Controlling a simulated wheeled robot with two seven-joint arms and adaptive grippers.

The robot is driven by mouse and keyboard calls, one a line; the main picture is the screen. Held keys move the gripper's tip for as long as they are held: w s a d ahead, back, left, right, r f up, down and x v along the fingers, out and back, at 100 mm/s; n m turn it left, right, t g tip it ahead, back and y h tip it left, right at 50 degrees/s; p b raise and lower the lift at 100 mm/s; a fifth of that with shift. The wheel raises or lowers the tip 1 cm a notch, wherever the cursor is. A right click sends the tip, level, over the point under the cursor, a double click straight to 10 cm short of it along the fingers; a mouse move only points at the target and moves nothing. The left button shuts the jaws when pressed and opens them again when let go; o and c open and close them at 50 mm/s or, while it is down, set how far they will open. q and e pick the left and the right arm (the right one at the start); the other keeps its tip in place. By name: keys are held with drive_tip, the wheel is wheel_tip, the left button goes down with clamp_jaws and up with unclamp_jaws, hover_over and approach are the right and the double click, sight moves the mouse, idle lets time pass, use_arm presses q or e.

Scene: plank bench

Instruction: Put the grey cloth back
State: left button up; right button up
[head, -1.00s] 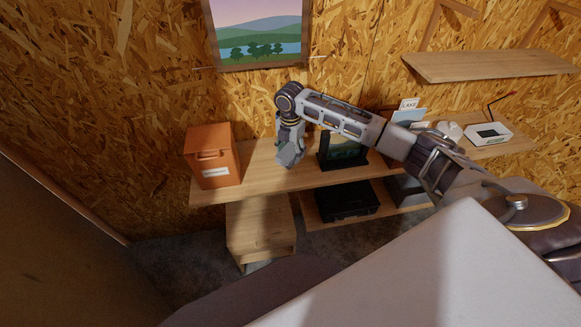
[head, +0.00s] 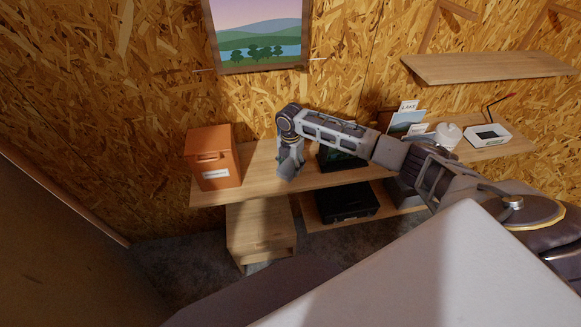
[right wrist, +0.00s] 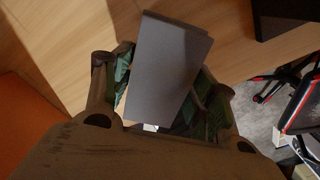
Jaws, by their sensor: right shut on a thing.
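The grey cloth (right wrist: 172,48) is a flat, folded-looking grey rectangle in the right wrist view. My right gripper (right wrist: 163,76) is shut on it, with a greenish-padded finger on each side. In the head view my right gripper (head: 290,164) hangs pointing down over the left part of the wooden bench (head: 262,176), right of the orange box. There the cloth is hard to tell from the grey gripper. I cannot tell whether the cloth touches the bench top. My left gripper is not in view.
The orange box (head: 213,160) stands at the bench's left end. A black-framed item (head: 335,158) is partly behind my forearm. Cards (head: 404,122), a white pot (head: 448,135) and a white device (head: 487,135) stand to the right. A black box (head: 345,201) sits on the lower shelf.

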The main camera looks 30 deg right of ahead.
sight(290, 164)
drive_tip(key=shift+f, duration=0.7)
drive_tip(key=shift+f, duration=0.1)
drive_tip(key=o, duration=0.9)
drive_tip(key=shift+r+b, duration=0.4)
drive_tip(key=shift+r, duration=5.75)
